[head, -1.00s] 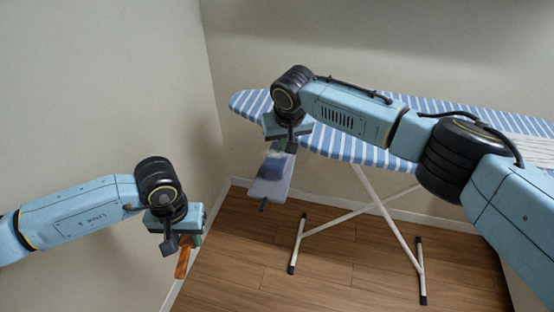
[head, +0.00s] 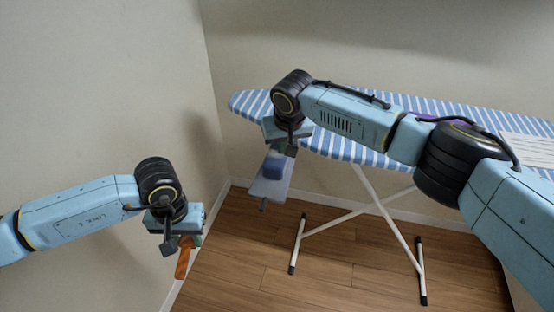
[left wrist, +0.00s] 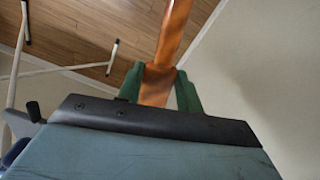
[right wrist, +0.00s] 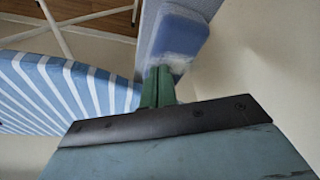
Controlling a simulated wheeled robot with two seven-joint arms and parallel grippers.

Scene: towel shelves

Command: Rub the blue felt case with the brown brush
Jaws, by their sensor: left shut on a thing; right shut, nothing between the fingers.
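My left gripper (head: 183,243) is shut on the brown brush (head: 182,264), whose orange-brown handle hangs down at the lower left. In the left wrist view the brush (left wrist: 172,35) runs up from between the green fingers (left wrist: 160,90). The blue felt case (right wrist: 180,32) lies on a long grey-blue panel and has a pale, fuzzy patch on its near side. It also shows in the head view (head: 273,165), below my right gripper (head: 282,148). That gripper is shut and empty, its fingertips (right wrist: 158,75) at the case's pale edge; I cannot tell whether they touch.
The grey-blue panel (head: 268,190) hangs out beside the striped ironing board (head: 345,148). The board's white legs (head: 385,215) stand on the wood floor. A purple thing (head: 425,117) and a white slatted part (head: 530,148) show at the right. Walls stand left and behind.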

